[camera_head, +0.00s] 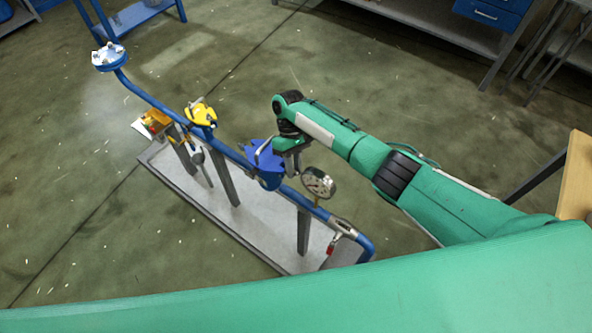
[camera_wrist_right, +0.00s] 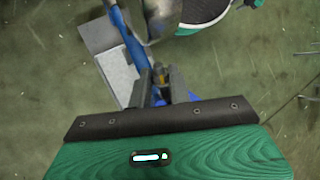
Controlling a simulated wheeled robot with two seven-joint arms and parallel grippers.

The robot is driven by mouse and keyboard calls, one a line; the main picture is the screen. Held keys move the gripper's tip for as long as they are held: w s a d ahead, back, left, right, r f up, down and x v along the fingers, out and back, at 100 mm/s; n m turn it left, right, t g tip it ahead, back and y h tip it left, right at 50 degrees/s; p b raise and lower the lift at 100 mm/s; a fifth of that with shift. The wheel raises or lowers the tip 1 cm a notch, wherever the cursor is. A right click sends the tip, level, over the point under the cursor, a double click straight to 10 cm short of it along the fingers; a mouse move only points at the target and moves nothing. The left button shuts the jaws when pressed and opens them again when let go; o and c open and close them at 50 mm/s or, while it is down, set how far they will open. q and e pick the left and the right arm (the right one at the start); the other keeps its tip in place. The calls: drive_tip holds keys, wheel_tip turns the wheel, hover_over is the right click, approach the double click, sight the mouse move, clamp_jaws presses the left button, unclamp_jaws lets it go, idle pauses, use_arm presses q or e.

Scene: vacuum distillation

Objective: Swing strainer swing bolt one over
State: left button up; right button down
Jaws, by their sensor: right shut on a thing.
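The blue strainer (camera_head: 268,179) sits in the blue pipe line at the middle of the head view. My right gripper (camera_head: 274,152) is right at its top, coming in from the right. In the right wrist view my right gripper (camera_wrist_right: 158,84) has its dark fingers closed around a small part with a brass-coloured piece (camera_wrist_right: 158,75), which looks like the swing bolt. The fingers hide most of the bolt, and its tilt cannot be made out. My left gripper is not in view.
A round pressure gauge (camera_head: 318,184) stands on the pipe close right of the strainer. A yellow valve part (camera_head: 201,113) is to the left. A red-handled valve (camera_head: 333,241) is near the pipe's right end. The grey base tray (camera_head: 262,222) lies below.

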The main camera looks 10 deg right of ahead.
drive_tip(key=shift+w+a+r+g+h, duration=0.15)
drive_tip(key=shift+g+h, duration=0.15)
drive_tip(key=c, duration=1.5)
unclamp_jaws()
drive_tip(key=shift+c, duration=0.2)
drive_tip(key=b+v, duration=0.1)
drive_tip(key=v, duration=1.3)
